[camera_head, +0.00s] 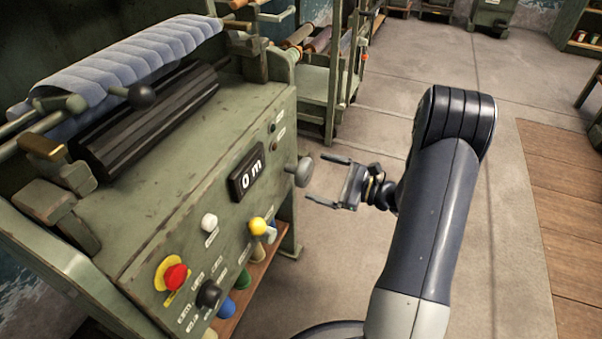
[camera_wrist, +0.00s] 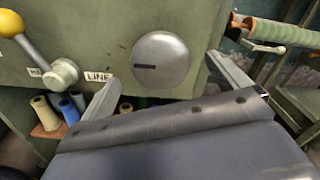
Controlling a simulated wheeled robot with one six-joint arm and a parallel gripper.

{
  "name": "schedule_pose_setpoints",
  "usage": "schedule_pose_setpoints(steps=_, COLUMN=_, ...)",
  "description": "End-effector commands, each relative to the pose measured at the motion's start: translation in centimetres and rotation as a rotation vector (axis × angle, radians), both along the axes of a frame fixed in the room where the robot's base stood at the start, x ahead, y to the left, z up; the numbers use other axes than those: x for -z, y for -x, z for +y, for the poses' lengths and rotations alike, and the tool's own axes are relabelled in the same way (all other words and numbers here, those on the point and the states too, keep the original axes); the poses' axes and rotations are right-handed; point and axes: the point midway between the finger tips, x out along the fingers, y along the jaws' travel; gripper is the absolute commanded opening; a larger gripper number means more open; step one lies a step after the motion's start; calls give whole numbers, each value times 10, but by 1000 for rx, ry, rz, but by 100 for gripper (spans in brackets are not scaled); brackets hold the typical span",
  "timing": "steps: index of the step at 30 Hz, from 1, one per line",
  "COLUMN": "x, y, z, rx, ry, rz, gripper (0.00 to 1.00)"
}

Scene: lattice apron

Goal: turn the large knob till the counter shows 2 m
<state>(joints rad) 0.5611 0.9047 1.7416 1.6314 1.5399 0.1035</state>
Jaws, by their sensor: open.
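The large knob (camera_head: 304,171) is a grey round knob at the right end of the green machine's front panel. In the wrist view the knob (camera_wrist: 161,60) faces me, with a dark slot lying level on its left half. The counter (camera_head: 247,174) is a black plate left of the knob and reads 0 m. My gripper (camera_head: 329,180) is open, with its two fingers pointing at the knob and a gap between them and it. In the wrist view my gripper's fingers show low on either side of the knob, and nothing is between them.
A yellow-tipped lever (camera_head: 258,227) sits below the counter, near a LINE label. A red button (camera_head: 175,276), a black knob (camera_head: 208,294) and a white button (camera_head: 209,222) are further left. A trolley (camera_head: 318,85) stands behind. The floor (camera_head: 390,250) around my arm is clear.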

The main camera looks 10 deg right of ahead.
Motion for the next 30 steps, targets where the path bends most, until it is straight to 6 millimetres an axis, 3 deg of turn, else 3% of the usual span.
schedule_pose_setpoints(steps=3, x=2, y=-13, z=20, rx=-5, ry=2, rz=-3, gripper=96)
schedule_pose_setpoints(steps=9, x=2, y=-29, z=42, rx=-4, ry=2, rz=-1, gripper=96)
schedule_pose_setpoints(steps=22, x=0, y=-36, z=51, rx=-1, ry=2, rz=0, gripper=96)
schedule_pose_setpoints(steps=30, x=0, y=-36, z=50, rx=-1, ry=2, rz=0, gripper=75)
